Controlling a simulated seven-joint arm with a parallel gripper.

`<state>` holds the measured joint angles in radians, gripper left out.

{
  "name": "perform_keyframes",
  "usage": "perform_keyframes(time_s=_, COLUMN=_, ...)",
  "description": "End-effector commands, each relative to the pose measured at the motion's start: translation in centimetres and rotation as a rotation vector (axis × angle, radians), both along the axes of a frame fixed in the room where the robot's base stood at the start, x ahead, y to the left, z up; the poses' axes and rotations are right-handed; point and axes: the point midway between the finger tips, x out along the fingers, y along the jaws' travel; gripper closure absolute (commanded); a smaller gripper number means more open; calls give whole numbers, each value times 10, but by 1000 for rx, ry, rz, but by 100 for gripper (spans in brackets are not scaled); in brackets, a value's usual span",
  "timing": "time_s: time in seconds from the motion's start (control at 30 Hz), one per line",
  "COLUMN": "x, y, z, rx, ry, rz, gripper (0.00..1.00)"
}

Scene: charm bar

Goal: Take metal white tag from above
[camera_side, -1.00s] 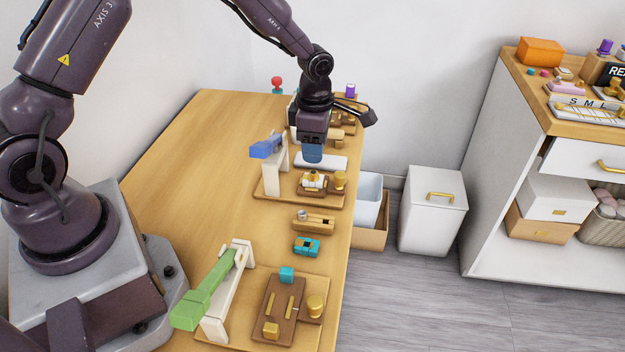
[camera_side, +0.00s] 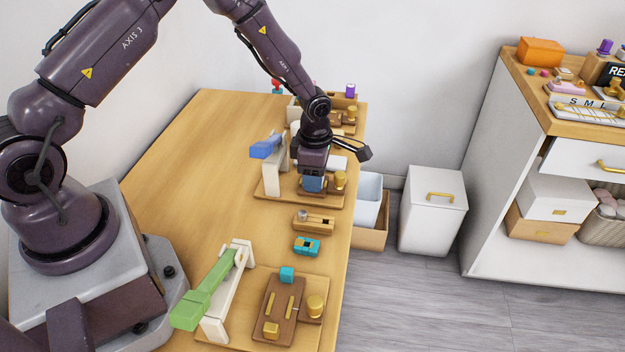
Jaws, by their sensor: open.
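My gripper (camera_side: 312,185) points straight down, its blue end low over the wooden fixture of the blue-levered press (camera_side: 268,147). It is open. Its end covers the middle of that fixture, where a small white and gold piece showed earlier; I cannot tell whether the fingers are around it or just above it. No metal white tag can be made out for certain now. A flat white plate (camera_side: 338,163) shows partly behind the gripper.
A gold knob (camera_side: 340,179) stands close to the right of the gripper. The press's white post is close on the left. Nearer are a wooden block (camera_side: 314,222), a teal clip (camera_side: 306,246) and a green-levered press (camera_side: 210,291). The table's left side is clear.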

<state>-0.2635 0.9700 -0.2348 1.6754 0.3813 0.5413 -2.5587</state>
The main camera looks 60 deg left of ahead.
Motion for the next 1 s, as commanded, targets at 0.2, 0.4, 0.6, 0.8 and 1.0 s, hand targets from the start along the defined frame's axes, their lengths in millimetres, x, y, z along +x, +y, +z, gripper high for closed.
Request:
perform_keyframes(time_s=0.2, x=0, y=0, z=0, rx=0, ry=0, rz=0, gripper=86)
perform_keyframes(time_s=0.4, x=0, y=0, z=6, rx=1, ry=-1, rz=-1, gripper=86)
perform_keyframes(time_s=0.6, x=1, y=0, z=18, rx=1, ry=-3, rz=-1, gripper=86)
perform_keyframes(time_s=0.8, x=1, y=0, z=30, rx=1, ry=-2, rz=-2, gripper=86)
perform_keyframes(time_s=1.0, x=0, y=0, z=42, rx=1, ry=-2, rz=-1, gripper=86)
